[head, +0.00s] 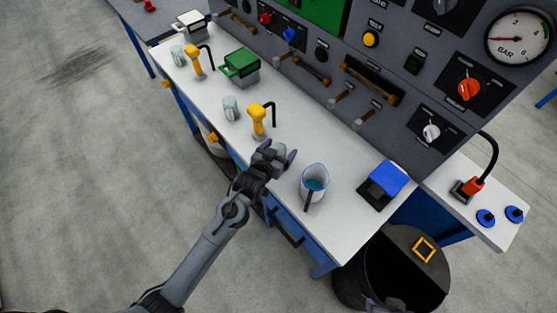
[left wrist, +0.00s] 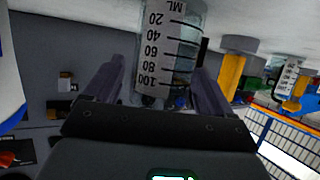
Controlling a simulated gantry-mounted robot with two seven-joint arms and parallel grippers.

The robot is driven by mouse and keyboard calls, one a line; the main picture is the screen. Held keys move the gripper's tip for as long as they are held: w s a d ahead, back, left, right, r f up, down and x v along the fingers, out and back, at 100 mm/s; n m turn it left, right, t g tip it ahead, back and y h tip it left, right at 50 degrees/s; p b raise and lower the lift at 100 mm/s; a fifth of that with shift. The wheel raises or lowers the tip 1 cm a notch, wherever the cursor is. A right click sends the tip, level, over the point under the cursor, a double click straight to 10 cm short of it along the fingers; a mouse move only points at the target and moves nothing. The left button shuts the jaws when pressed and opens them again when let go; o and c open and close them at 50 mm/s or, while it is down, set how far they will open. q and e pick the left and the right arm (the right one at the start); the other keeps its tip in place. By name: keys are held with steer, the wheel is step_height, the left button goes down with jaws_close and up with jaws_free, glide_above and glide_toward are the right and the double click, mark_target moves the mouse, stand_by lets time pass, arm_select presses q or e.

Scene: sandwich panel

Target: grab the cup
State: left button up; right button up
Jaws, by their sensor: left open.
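My left gripper (head: 281,160) is open at the front part of the white bench. A clear graduated cup (head: 265,152) stands by its fingers, partly hidden by them. In the left wrist view the cup (left wrist: 167,50), marked in ML, shows between the two spread fingers of the left gripper (left wrist: 160,83). I cannot tell whether either finger touches it. A larger white cup with a blue rim (head: 323,174) and teal contents stands to the right of the gripper. What seems to be a bit of my right gripper (head: 378,306) shows at the bottom edge.
A yellow dispenser with a black spout (head: 257,121) stands just behind the gripper. Another clear cup (head: 230,107) is farther left. A blue-and-black box (head: 383,184) sits at the right end of the bench, beside a dark bin (head: 350,283). The panel wall rises behind.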

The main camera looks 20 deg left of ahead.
arm_select(q)
steer(key=shift+w+f, duration=0.15)
steer(key=shift+w, duration=0.15)
steer(key=c, duration=1.1)
